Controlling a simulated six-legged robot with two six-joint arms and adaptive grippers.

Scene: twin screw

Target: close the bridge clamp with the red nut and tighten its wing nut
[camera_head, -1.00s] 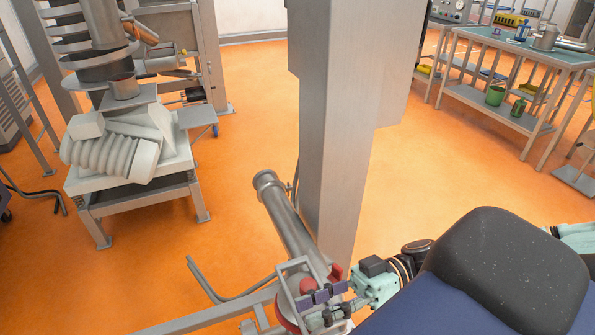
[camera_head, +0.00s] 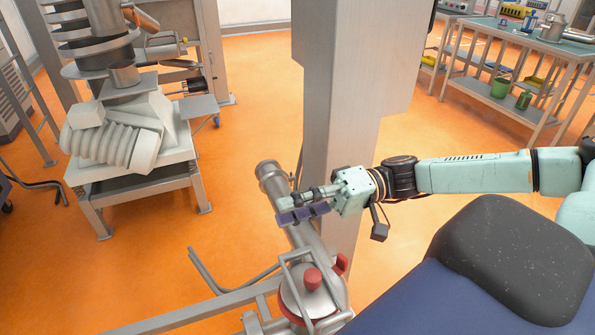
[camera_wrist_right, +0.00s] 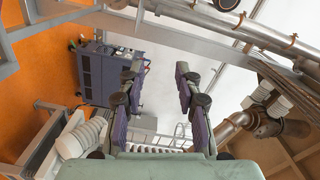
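The bridge clamp (camera_head: 287,268) is a grey metal frame over the rounded end of a steel pipe (camera_head: 318,240). A red nut (camera_head: 312,278) stands on its front. Another red part (camera_head: 342,263) shows at its right side. I cannot tell which part is the wing nut or how tight anything is. My right gripper (camera_head: 302,214) is above the clamp, apart from it, in front of the pipe. Its purple-padded fingers are spread and empty in the right wrist view (camera_wrist_right: 158,85). My left gripper is not in view.
A thick grey column (camera_head: 345,120) stands just behind the pipe and my right gripper. A bent metal rod (camera_head: 225,285) and a grey beam (camera_head: 190,318) lie left of the clamp. A stand with white screw-shaped parts (camera_head: 115,145) is at the left. Orange floor lies between.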

